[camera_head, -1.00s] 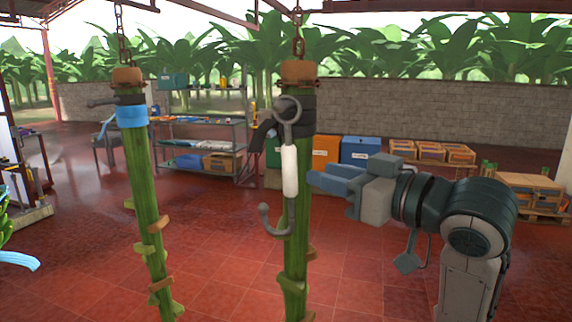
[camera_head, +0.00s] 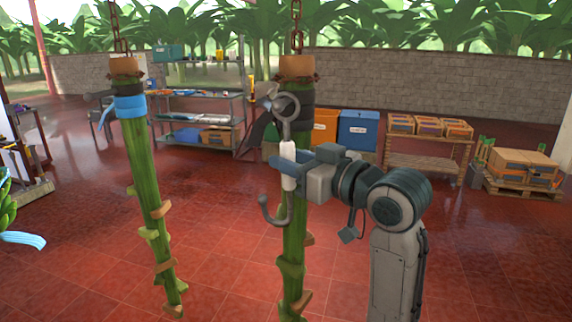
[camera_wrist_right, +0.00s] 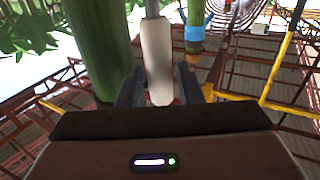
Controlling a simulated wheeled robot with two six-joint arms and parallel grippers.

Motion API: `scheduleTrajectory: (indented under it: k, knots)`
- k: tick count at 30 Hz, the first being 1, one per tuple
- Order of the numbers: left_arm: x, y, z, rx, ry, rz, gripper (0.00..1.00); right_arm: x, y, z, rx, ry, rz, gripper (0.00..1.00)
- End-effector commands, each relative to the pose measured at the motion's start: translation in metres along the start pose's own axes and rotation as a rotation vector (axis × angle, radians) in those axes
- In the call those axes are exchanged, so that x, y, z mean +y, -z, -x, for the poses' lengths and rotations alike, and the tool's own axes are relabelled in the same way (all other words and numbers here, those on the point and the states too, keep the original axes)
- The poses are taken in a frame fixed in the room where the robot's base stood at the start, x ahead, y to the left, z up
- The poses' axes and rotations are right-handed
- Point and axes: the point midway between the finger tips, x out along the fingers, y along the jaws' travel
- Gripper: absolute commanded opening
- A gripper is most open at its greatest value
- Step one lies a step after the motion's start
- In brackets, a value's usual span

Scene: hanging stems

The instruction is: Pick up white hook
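The white hook (camera_head: 289,170) hangs upright at the right-hand stem (camera_head: 294,245). It has a grey ring on top, a white handle in the middle and a curved grey hook at the bottom. My right gripper (camera_head: 284,173) comes in from the right at handle height, with its blue fingers to either side of the white handle. In the right wrist view, the white handle (camera_wrist_right: 157,55) stands between the two fingers (camera_wrist_right: 160,85), which look spread around it and not closed. My left gripper is not in view.
A second green stem (camera_head: 148,200) with a blue band hangs to the left. Shelves (camera_head: 200,110), an orange bin (camera_head: 325,127), a blue bin (camera_head: 358,130) and crates (camera_head: 430,126) stand behind. Green fruit (camera_head: 8,210) shows at the left edge.

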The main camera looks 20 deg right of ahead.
Motion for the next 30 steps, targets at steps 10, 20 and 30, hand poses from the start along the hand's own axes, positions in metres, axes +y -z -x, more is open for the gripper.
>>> scheduleTrajectory:
  k: [10,20,30]
  knots:
    - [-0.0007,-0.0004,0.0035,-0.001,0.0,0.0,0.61,-0.0002,-0.0008,-0.0097,0.0,0.0,0.001,0.33]
    - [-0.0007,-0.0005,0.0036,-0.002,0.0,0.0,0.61,-0.0002,-0.0003,-0.0094,0.001,-0.001,0.001,0.0]
    - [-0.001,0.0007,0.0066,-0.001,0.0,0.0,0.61,0.0035,0.0023,-0.013,0.0,-0.002,0.001,0.0]
